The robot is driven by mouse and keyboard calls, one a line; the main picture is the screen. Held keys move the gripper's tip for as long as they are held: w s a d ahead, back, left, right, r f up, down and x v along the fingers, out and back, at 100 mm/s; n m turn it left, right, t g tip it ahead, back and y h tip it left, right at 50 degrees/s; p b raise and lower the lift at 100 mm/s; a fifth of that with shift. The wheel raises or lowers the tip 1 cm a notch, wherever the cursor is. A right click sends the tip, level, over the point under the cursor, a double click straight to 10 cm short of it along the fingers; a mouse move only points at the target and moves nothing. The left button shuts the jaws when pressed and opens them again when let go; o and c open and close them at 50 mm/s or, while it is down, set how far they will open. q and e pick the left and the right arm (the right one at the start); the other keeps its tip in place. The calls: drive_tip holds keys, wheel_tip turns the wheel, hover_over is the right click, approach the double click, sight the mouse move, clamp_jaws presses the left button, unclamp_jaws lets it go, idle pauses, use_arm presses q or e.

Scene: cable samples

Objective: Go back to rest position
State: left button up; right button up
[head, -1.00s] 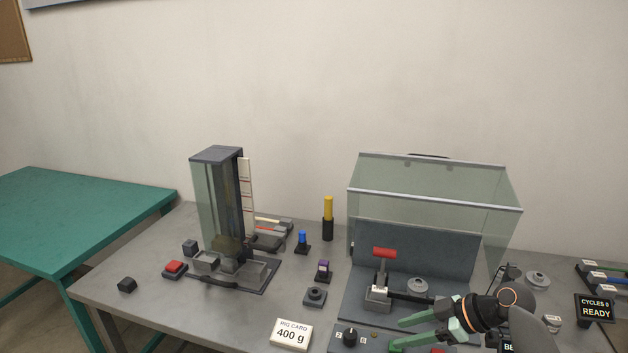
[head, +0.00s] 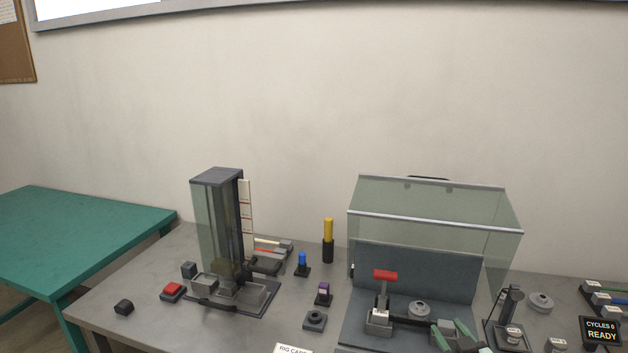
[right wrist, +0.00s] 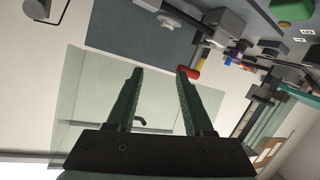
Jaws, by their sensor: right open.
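My right gripper (head: 453,334) shows at the bottom edge of the head view, with only its green fingers in the picture. They are in front of the clear-walled rig (head: 435,202), near its red-handled lever (head: 385,276). In the right wrist view the two green fingers of the right gripper (right wrist: 160,74) stand apart with nothing between them. The clear panel of the rig (right wrist: 85,95) lies behind them there. My left gripper is in neither view.
A clear tower rig (head: 215,225) stands at the left of the grey table (head: 110,292). Yellow (head: 328,230), blue (head: 302,259) and purple (head: 323,288) samples stand between the rigs. A READY display (head: 601,331) is at the right. A green table (head: 80,235) is at the left.

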drive_tip(key=shift+g+y, duration=0.5)
drive_tip(key=shift+g, duration=0.4)
drive_tip(key=s+a+f, duration=0.1)
drive_tip(key=s+f, duration=0.1)
drive_tip(key=f, duration=0.1)
drive_tip(key=s+a+f, duration=0.2)
drive_tip(key=s+f, duration=0.1)
drive_tip(key=s+a+f, duration=0.1)
drive_tip(key=s+f, duration=0.1)
drive_tip(key=s, duration=0.1)
drive_tip(key=shift+s+a+f, duration=0.2)
drive_tip(key=shift+f, duration=0.2)
drive_tip(key=s+a+f+g, duration=0.2)
drive_tip(key=s+a+f, duration=0.2)
drive_tip(key=s, duration=0.8)
drive_tip(key=s+a+f+m+g+y, duration=0.1)
drive_tip(key=s+a+f, duration=0.3)
drive_tip(key=s, duration=0.9)
wheel_tip(320, 180, down, 2)
drive_tip(key=shift+a+f+g+y, duration=0.15)
drive_tip(key=shift+a+g+y, duration=0.15)
drive_tip(key=shift+g, duration=0.3)
drive_tip(key=shift+s, duration=0.1)
